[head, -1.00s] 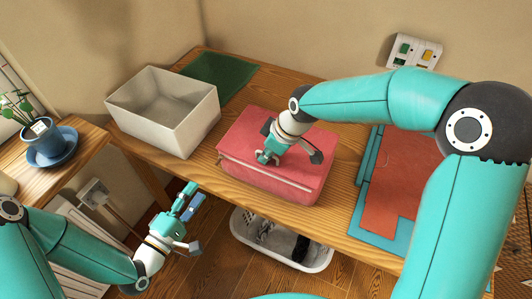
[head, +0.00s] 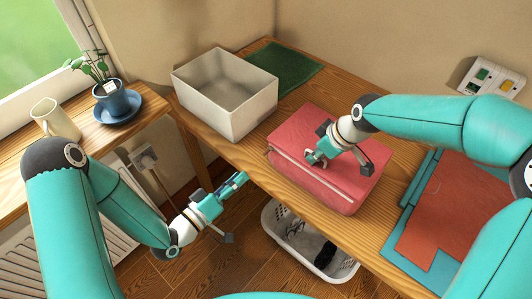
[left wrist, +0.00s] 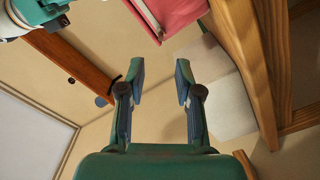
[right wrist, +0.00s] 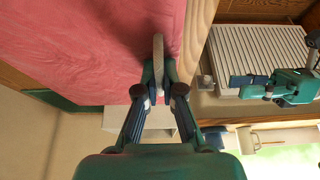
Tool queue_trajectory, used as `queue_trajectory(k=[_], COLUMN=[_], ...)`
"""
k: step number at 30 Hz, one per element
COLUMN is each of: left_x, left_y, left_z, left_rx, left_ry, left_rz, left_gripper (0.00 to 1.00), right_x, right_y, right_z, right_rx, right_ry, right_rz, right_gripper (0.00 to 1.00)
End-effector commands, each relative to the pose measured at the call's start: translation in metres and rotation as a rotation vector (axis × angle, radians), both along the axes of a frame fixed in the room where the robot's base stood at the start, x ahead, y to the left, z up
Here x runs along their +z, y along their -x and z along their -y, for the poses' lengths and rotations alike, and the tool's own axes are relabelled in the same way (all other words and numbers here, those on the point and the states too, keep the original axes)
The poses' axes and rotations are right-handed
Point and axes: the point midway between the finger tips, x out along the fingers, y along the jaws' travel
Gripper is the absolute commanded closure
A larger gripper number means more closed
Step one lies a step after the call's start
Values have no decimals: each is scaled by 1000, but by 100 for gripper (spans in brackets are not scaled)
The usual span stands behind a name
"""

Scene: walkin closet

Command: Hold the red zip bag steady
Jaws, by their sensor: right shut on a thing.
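The red zip bag (head: 325,188) lies flat on the wooden table, with a pale zip line along its front side. It fills the upper left of the right wrist view (right wrist: 70,50), and part of it shows at the top of the left wrist view (left wrist: 178,14). My right gripper (head: 314,158) is over the bag's top, shut on a thin greyish part of it (right wrist: 158,50); I cannot tell exactly which part. My left gripper (head: 243,180) is open and empty, its fingers apart (left wrist: 160,72), just off the table's front edge and left of the bag.
A white open box (head: 225,118) and a green mat (head: 285,68) are left of and behind the bag. Red and teal sheets (head: 440,215) lie to the right. A white basket (head: 285,240) stands below the table. A potted plant (head: 112,100) and mug (head: 55,118) are on the left ledge.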

Motion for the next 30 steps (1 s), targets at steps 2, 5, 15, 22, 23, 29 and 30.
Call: queue_trajectory(k=[2, 5, 15, 22, 23, 29, 30], left_x=[0, 0, 0, -1, -1, 0, -1], left_y=[1, 2, 3, -13, -16, -45, -51], left_z=[0, -1, -2, 9, 12, 37, 42], left_rx=[0, 0, 2, 5, 5, 5, 5], left_ry=[-126, -271, -538, -542, -542, -541, -542], left_rz=[109, 233, 461, 461, 461, 462, 461], left_gripper=[66, 66, 66, 66, 66, 66, 66], right_x=[0, 0, 0, 0, 0, 0, 0], right_y=[0, 0, 0, 0, 0, 0, 0], right_z=[0, 0, 0, 0, 0, 0, 0], right_rx=[0, 0, 0, 0, 0, 0, 0], right_ry=[0, 0, 0, 0, 0, -1, -1], right_rz=[1, 1, 0, 0, 0, -1, -1], right_gripper=[100, 100, 100, 100, 100, 100, 100])
